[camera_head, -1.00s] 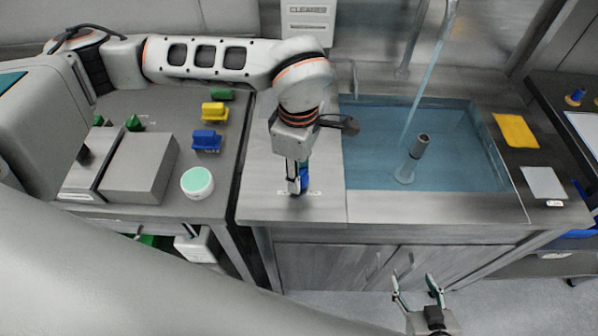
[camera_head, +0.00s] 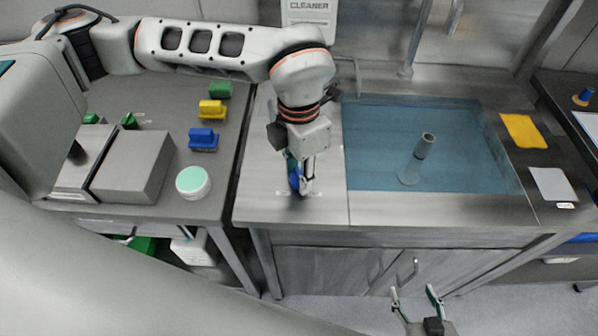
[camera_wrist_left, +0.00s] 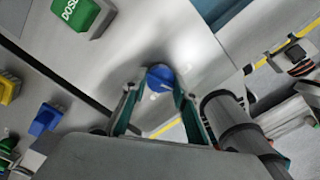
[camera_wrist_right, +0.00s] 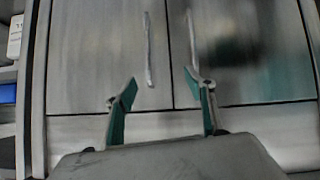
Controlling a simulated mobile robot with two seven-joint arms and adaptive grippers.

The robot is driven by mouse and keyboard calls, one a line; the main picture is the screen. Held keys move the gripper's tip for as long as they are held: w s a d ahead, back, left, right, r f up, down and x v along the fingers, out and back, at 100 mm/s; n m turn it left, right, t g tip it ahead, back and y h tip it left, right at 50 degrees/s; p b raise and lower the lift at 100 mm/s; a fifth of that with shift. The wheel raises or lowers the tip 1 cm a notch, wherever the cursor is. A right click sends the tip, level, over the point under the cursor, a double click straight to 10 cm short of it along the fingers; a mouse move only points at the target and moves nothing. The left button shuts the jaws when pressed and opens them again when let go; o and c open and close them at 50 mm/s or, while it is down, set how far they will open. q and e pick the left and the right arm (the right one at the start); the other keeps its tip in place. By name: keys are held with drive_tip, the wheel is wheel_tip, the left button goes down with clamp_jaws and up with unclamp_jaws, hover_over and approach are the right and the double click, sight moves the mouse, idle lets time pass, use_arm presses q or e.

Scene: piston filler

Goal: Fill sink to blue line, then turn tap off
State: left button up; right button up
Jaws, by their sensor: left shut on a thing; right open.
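The sink (camera_head: 365,185) holds bluish water, with a grey upright pipe (camera_head: 424,146) standing in it. I cannot make out a blue line on its walls. The tap (camera_head: 406,70) rises behind the sink, and no stream shows below it. A blue knob (camera_head: 294,178) is on the counter left of the sink. My left gripper (camera_head: 303,188) is shut on this knob from above; the knob (camera_wrist_left: 160,78) shows between its fingertips in the left wrist view. My right gripper (camera_head: 416,292) is open and empty, low in front of the cabinet doors; it also shows in the right wrist view (camera_wrist_right: 162,90).
Yellow (camera_head: 523,131) and grey (camera_head: 552,184) cloths lie right of the sink. On the left bench are a grey box (camera_head: 131,167), a round mint-topped tub (camera_head: 194,182), and blue (camera_head: 203,140), yellow (camera_head: 212,110) and green (camera_head: 220,89) handled blocks. A green dose button (camera_wrist_left: 82,14) is near my left gripper.

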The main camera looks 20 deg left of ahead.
use_arm(q)
drive_tip(key=n, duration=0.5)
drive_tip(key=shift+n, duration=0.3)
idle(0.4)
drive_tip(key=o, duration=1.1)
wheel_tip(320, 180, up, 12)
